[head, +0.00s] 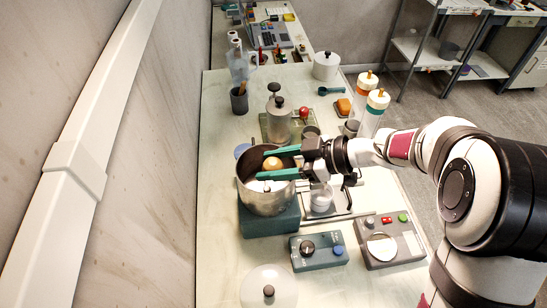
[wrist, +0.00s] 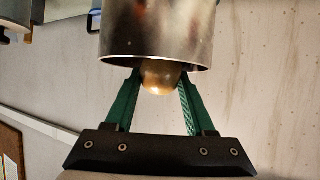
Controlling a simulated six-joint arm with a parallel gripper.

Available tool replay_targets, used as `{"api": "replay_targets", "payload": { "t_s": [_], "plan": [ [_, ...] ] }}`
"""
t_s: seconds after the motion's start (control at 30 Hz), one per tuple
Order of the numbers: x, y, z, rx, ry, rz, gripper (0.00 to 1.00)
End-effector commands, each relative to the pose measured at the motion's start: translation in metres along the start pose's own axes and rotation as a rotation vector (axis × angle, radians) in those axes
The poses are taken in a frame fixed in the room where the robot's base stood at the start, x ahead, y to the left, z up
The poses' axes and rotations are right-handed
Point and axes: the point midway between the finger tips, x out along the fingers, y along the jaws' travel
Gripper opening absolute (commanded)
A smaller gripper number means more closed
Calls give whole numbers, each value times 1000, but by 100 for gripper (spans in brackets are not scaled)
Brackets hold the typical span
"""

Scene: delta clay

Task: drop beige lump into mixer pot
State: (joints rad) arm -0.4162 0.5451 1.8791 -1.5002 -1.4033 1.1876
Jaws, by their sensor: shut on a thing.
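The mixer pot (head: 268,202) is a shiny steel vessel standing upright on a dark teal base (head: 270,222). My gripper (head: 262,166) reaches over its mouth from the right, with two green fingers. The fingers are shut on the beige lump (head: 272,163), a rounded orange-tan piece, at the pot's mouth. In the wrist view, the lump (wrist: 160,80) sits between the fingertips (wrist: 160,78), right at the rim of the pot (wrist: 158,35), which hides part of it. I cannot tell how far the lump is below the rim.
A teal control box (head: 318,251) and a grey box with buttons (head: 390,245) stand in front and to the right. A white lid (head: 269,288) lies at the front. A steel canister (head: 279,120) stands behind the pot. The wall is on the left.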

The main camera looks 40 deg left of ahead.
Motion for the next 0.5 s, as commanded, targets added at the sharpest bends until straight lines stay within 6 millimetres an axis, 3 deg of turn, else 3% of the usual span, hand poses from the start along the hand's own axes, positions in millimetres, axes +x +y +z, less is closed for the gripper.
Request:
{"api": "replay_targets", "payload": {
  "t_s": [0.07,0.1,0.2,0.27,0.5],
  "plan": [
    [0,0,0,0,0,0,0],
    [0,0,0,0,0,0,62],
    [0,0,0,0,0,0,80],
    [0,0,0,0,0,0,90],
    [0,0,0,0,0,0,90]
  ]
}}
